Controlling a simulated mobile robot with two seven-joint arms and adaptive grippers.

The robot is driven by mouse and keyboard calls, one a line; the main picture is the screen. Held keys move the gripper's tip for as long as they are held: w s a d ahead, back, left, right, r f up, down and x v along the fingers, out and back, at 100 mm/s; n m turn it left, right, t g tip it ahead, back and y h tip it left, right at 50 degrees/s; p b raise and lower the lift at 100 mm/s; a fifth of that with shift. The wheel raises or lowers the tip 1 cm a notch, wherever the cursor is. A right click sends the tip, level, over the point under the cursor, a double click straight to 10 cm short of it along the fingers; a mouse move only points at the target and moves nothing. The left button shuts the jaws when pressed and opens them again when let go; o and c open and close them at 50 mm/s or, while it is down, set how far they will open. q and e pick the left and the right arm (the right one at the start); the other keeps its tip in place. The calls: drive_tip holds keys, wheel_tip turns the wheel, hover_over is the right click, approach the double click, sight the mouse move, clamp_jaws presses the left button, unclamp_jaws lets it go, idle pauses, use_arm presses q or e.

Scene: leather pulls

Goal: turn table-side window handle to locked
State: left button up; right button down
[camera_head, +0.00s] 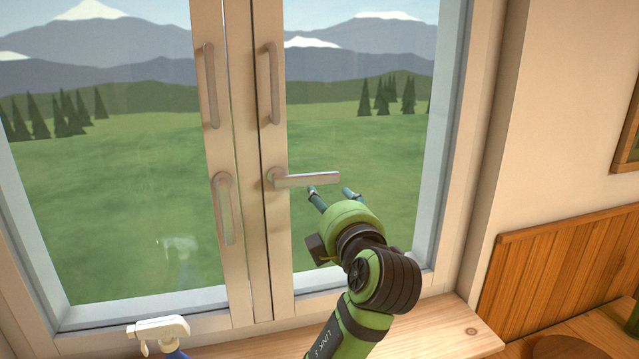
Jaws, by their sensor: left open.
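The table-side window handle (308,180) is a metal lever on the right sash. It lies level, pointing right from its pivot on the sash's left frame. My left gripper (331,191) is open, with its two teal fingertips apart just below the lever's free right end. I cannot tell whether a fingertip touches the lever. The other sash's lever handle (225,210) points down. My right gripper is not in view.
Fixed-looking upright pulls sit above the levers, one on the left sash (210,85) and one on the right sash (273,83). A spray bottle (160,332) stands at the lower left. A wooden sill (450,335) runs below the window. A round wooden top (575,340) is at the lower right.

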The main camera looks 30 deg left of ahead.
sight(318, 178)
use_arm(q)
drive_tip(key=r+n, duration=0.1)
drive_tip(key=r+n+y, duration=0.1)
drive_tip(key=r, duration=0.1)
drive_tip(key=shift+s+a, duration=0.2)
drive_tip(key=p+x, duration=0.4)
drive_tip(key=x, duration=0.2)
drive_tip(key=shift+w+a+f+p, duration=0.1)
drive_tip(key=shift+w+a+p, duration=0.15)
drive_tip(key=shift+a+p, duration=0.15)
drive_tip(key=shift+d, duration=0.1)
drive_tip(key=shift+c, duration=0.4)
drive_tip(key=shift+f, duration=0.1)
clamp_jaws()
